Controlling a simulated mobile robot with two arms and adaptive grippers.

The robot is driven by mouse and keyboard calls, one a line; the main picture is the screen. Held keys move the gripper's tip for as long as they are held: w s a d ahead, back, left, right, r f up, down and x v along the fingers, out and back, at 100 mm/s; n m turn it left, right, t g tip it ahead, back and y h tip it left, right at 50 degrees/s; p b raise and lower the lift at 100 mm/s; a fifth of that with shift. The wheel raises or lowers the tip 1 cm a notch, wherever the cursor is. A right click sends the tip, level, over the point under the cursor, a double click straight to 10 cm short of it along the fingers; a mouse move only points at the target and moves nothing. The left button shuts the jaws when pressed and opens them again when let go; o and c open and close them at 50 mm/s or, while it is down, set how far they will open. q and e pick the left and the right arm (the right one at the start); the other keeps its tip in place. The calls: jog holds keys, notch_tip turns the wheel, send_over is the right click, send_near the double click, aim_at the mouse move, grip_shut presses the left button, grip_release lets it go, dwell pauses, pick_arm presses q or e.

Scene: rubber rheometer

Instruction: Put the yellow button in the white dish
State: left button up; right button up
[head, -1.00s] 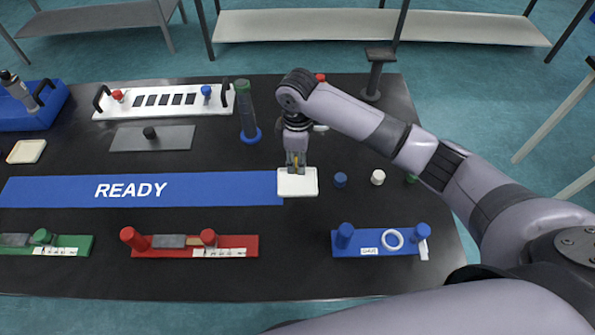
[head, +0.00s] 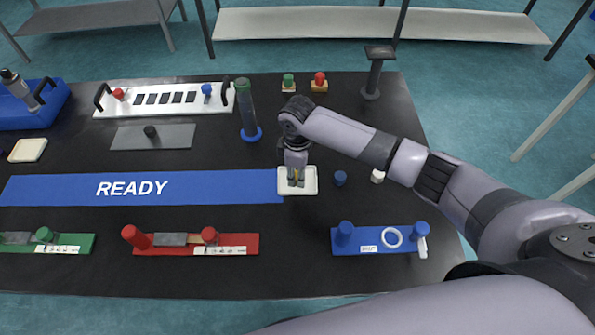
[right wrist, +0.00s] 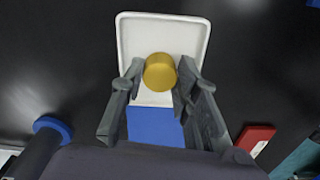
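The yellow button (right wrist: 160,72) is a short round cylinder. In the right wrist view it sits between the two fingers of my right gripper (right wrist: 160,78), which are close against its sides. The white dish (right wrist: 130,35) is a shallow rectangular tray; it shows under the button. In the head view my right gripper (head: 296,180) points down over the white dish (head: 311,187), with the button low between its fingertips. I cannot tell whether the button touches the dish floor. My left gripper is not in view.
The dish stands at the right end of the blue READY strip (head: 220,187). A blue button (head: 340,178) and a white button (head: 377,177) lie to its right. A blue rack (head: 375,248) is in front, and a tall green-topped post (head: 246,110) stands behind left.

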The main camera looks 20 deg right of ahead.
jog(key=o, duration=0.4)
jog(key=shift+c, duration=0.2)
notch_tip(320, 180, up, 12)
jog(key=b, duration=0.1)
jog(key=shift+r, duration=0.2)
